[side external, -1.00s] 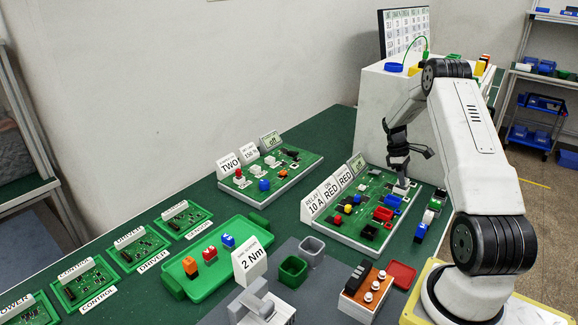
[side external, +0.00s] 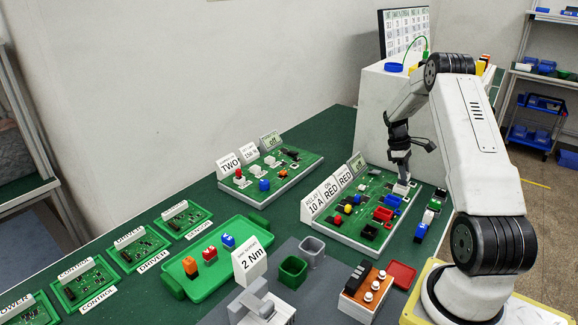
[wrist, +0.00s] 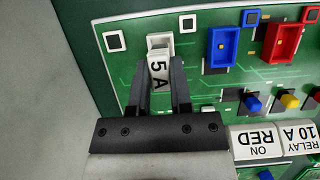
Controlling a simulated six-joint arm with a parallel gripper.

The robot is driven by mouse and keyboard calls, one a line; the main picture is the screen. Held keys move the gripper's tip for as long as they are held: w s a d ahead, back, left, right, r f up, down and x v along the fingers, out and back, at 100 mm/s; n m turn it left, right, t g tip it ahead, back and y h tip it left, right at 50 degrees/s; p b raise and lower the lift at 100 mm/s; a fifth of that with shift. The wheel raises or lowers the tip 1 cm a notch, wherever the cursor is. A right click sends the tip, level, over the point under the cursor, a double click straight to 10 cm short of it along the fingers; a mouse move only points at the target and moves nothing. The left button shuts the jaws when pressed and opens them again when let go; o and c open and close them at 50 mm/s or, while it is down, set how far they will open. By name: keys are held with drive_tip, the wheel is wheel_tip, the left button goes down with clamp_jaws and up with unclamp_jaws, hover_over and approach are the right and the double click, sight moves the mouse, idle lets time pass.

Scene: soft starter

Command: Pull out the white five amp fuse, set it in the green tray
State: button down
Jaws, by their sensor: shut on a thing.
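The white fuse marked 5 A (wrist: 158,68) is between the fingers of my gripper (wrist: 161,92) in the wrist view. My gripper is shut on it. A white socket (wrist: 160,41) shows at the fuse's far end; I cannot tell how deep the fuse sits in it. In the side view my gripper (side external: 402,178) points down at the back of the right green circuit board (side external: 345,232). The green tray (side external: 188,290) lies on the bench at the middle left, holding an orange, a red and a blue block.
Beside the fuse are a blue holder (wrist: 221,46) and a red holder (wrist: 283,42). Label cards (side external: 330,192) stand along the board's left edge. A torque card (side external: 250,262) and a small green bin (side external: 292,270) stand between board and tray.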

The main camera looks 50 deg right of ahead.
drive_tip(key=shift+r, duration=0.5)
idle(0.5)
drive_tip(key=shift+w+a, duration=0.45)
drive_tip(key=shift+w, duration=0.05)
drive_tip(key=w+a, duration=0.5)
drive_tip(key=w+a+r, duration=0.1)
drive_tip(key=w+a, duration=0.1)
drive_tip(key=a, duration=0.1)
drive_tip(key=shift+w+a, duration=0.15)
drive_tip(key=shift+a, duration=0.05)
drive_tip(key=w+a+r, duration=0.1)
drive_tip(key=w+a, duration=0.2)
drive_tip(key=a, duration=1.5)
drive_tip(key=w+a+r, duration=0.1)
drive_tip(key=w+a, duration=0.2)
drive_tip(key=a, duration=1.4)
drive_tip(key=shift+a+r, duration=0.3)
drive_tip(key=shift+a, duration=0.1)
drive_tip(key=shift+w, duration=0.2)
drive_tip(key=w+d, duration=0.1)
drive_tip(key=w, duration=1.2)
drive_tip(key=shift+w+d, duration=0.2)
drive_tip(key=shift+d, duration=0.15)
